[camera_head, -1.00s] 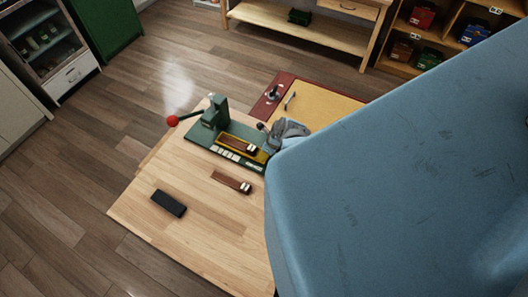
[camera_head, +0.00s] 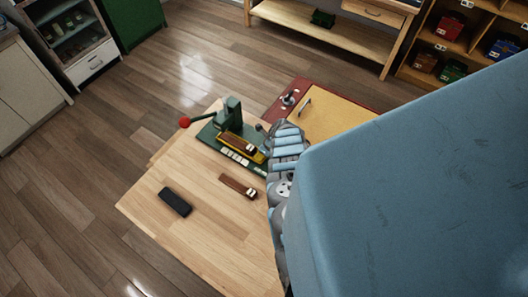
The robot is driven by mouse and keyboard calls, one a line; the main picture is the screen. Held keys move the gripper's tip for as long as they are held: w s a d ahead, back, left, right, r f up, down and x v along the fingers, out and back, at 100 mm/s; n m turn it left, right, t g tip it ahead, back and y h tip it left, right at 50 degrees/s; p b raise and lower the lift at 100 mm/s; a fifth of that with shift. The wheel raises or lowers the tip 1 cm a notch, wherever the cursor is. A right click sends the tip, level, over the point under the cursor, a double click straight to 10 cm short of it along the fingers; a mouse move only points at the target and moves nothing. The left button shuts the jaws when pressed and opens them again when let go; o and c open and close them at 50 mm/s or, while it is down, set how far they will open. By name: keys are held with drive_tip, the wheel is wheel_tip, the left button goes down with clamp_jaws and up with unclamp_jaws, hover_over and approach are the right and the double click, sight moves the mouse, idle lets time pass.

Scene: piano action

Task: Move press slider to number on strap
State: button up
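The green press (camera_head: 229,115) stands on the wooden table, with a red-knobbed lever at its left. A yellow slider (camera_head: 259,158) sits on its base with a brown strap (camera_head: 236,142) in it. Pale number tiles (camera_head: 234,157) line the base's front edge; their digits are too small to read. Another brown strap (camera_head: 239,187) with a light tag lies on the table in front. My grey and blue arm covers the area right of the press. My gripper's fingers cannot be made out, and I cannot tell whether they touch the slider.
A black block (camera_head: 175,202) lies on the table (camera_head: 200,240) at the left front. A red-edged tan board (camera_head: 325,115) with a handle adjoins behind. Shelves (camera_head: 440,50) stand at the back right.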

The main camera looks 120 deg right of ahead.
drive_tip(key=o, duration=1.3)
drive_tip(key=shift+a+r, duration=0.1)
drive_tip(key=shift+a, duration=0.2)
